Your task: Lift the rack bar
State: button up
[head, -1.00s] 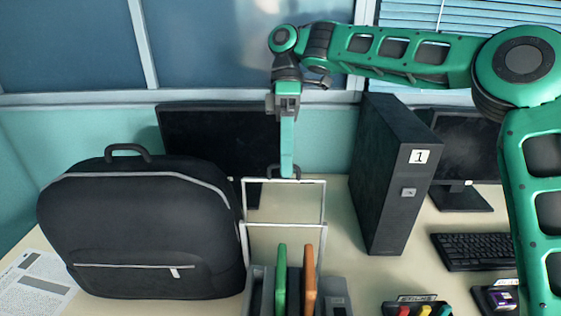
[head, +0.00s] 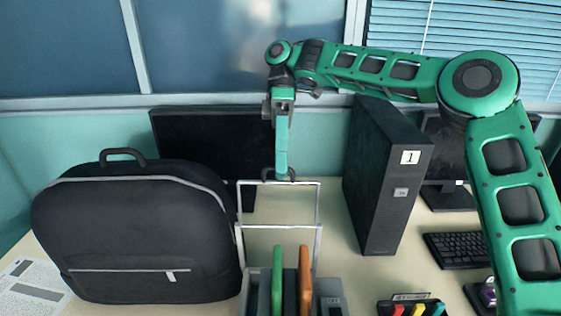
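The rack is a grey slotted base (head: 333,290) at the bottom middle, with a thin white frame (head: 319,205) rising from it. The rack bar (head: 303,183) is the frame's top bar and lies level. My gripper (head: 282,177) points straight down, its fingertips at the middle of this bar. The fingers show edge-on, one over the other, so the gap between them is hidden. I cannot tell whether they grip the bar or only touch it. A green panel (head: 277,275) and an orange panel (head: 305,280) stand in the base.
A black backpack (head: 145,235) stands close on the left. A black computer tower (head: 385,180) marked 1 stands on the right. A dark monitor (head: 205,150) is behind the rack. A keyboard (head: 458,250) and a small tray (head: 412,307) are at right. Desk between rack and tower is clear.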

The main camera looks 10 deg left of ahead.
jog(key=o, duration=0.3)
jog(key=shift+w+d+f, duration=0.15)
jog(key=shift+w+f, duration=0.1)
jog(key=shift+w, duration=0.3)
jog(key=shift+s+r, duration=0.25)
jog(key=shift+s, duration=0.15)
jog(key=shift+c, duration=1)
jog(key=shift+s+r, duration=0.25)
jog(key=shift+s, duration=0.2)
jog(key=c, duration=0.5)
jog(key=shift+s, duration=0.1)
jog(key=shift+c, duration=0.7)
